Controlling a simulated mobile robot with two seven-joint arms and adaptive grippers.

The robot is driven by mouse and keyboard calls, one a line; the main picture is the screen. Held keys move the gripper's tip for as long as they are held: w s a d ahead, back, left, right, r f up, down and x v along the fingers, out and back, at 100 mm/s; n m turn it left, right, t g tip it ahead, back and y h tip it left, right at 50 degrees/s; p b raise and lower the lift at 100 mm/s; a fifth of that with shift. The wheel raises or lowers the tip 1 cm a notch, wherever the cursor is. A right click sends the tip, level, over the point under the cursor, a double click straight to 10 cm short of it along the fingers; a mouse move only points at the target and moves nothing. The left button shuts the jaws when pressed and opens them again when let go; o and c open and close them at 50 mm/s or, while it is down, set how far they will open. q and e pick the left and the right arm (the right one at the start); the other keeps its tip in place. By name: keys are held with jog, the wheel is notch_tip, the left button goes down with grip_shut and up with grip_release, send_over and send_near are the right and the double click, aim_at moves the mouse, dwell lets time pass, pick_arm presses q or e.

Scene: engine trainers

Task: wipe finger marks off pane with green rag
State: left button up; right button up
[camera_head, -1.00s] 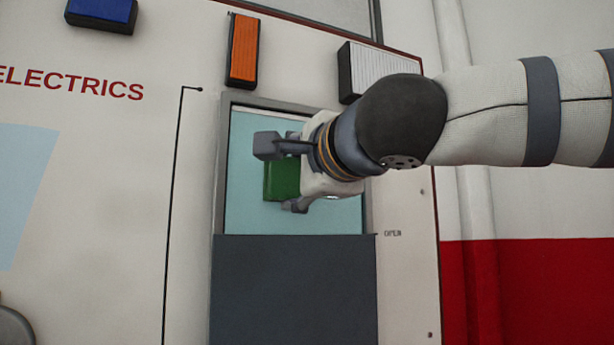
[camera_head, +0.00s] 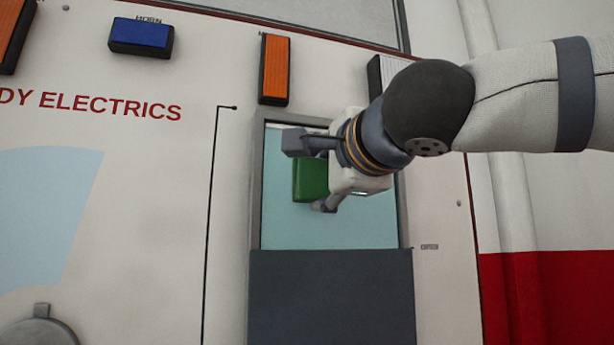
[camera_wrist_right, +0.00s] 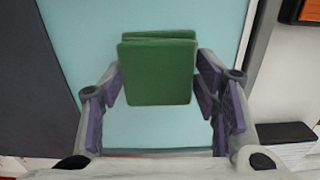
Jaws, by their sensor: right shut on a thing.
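The pane (camera_head: 340,233) is a light blue upright rectangle in a grey frame on the white panel; it also fills the middle of the right wrist view (camera_wrist_right: 150,130). The green rag (camera_head: 311,180) looks like a folded block in front of the pane's upper left part. My right gripper (camera_head: 312,174) is shut on the rag, one finger on each side, as the right wrist view shows with the rag (camera_wrist_right: 158,72) between the fingers. I cannot tell whether the rag touches the pane. No finger marks can be made out. My wrist hides the pane's upper right. My left gripper is out of view.
A dark grey plate (camera_head: 330,295) lies below the pane. Above are an orange lamp (camera_head: 273,69), a blue lamp (camera_head: 141,37) and a white lamp (camera_head: 380,75) partly behind my arm. A round grey part (camera_head: 38,333) sits at the lower left.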

jog(key=shift+w+d, duration=1.5)
jog(key=shift+d, duration=3)
jog(key=shift+s+a, duration=0.65)
jog(key=shift+a, duration=1.3)
jog(key=shift+s+a, duration=0.6)
jog(key=shift+a, duration=1.35)
jog(key=shift+s+a, duration=0.65)
jog(key=shift+a, duration=1.3)
jog(key=shift+v, duration=3)
jog(key=shift+s+d, duration=0.1)
jog(key=shift+v, duration=1.4)
